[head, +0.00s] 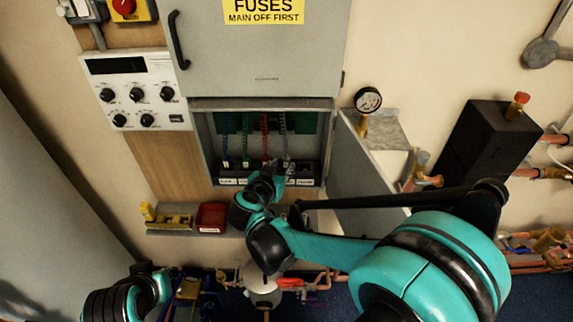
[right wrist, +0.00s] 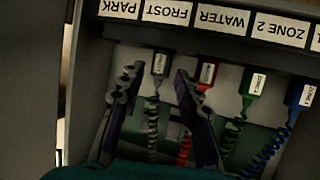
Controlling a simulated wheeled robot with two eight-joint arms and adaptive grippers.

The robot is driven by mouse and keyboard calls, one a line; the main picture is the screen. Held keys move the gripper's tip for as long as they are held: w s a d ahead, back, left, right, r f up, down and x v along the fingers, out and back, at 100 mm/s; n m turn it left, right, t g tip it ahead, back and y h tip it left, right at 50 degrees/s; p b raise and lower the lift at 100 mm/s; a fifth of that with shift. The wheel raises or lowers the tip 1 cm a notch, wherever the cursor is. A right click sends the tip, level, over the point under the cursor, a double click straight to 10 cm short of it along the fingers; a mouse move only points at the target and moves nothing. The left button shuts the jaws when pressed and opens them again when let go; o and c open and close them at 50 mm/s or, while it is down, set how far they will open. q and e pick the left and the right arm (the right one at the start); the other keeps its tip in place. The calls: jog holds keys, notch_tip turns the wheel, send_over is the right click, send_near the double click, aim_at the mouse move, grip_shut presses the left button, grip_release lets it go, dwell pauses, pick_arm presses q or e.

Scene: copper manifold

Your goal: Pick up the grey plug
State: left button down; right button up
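The grey plug (right wrist: 160,63) sits below the label reading FROST in the right wrist view, where the labels appear upside down. A grey coiled cord (right wrist: 152,130) runs from it. My right gripper (right wrist: 157,71) is open, with one finger on each side of the grey plug and a gap on both sides. The right finger is close to the red plug (right wrist: 207,72). In the head view my right arm reaches into the open cabinet, and the gripper largely hides the grey plug there. My left gripper is not in view; only part of my left arm shows at lower left.
A green plug (right wrist: 249,84) and a blue plug (right wrist: 299,95) stand in the same row. The open cabinet door (head: 365,180) is just right of my arm. A pressure gauge (head: 367,100) stands at right.

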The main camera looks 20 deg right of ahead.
aim_at(285, 159)
jog(key=b+x, duration=0.2)
jog(key=x, duration=0.3)
jog(key=shift+w, duration=0.15)
grip_shut()
jog(key=shift+r, duration=0.1)
jog(key=shift+r+p, duration=0.4)
jog(key=shift+r, duration=0.05)
jog(key=r, duration=0.1)
jog(key=r+p, duration=0.1)
jog(key=shift+s+a+r+p, duration=0.25)
jog(key=shift+s+r+p, duration=0.05)
jog(key=shift+r, duration=0.1)
jog(key=s+a+p, duration=0.2)
jog(key=s+a, duration=0.7)
jog(key=s, duration=0.5)
jog(key=shift+s+a+f+p, duration=0.15)
jog(key=shift+s+a+p, duration=0.05)
jog(key=shift+s+p, duration=0.15)
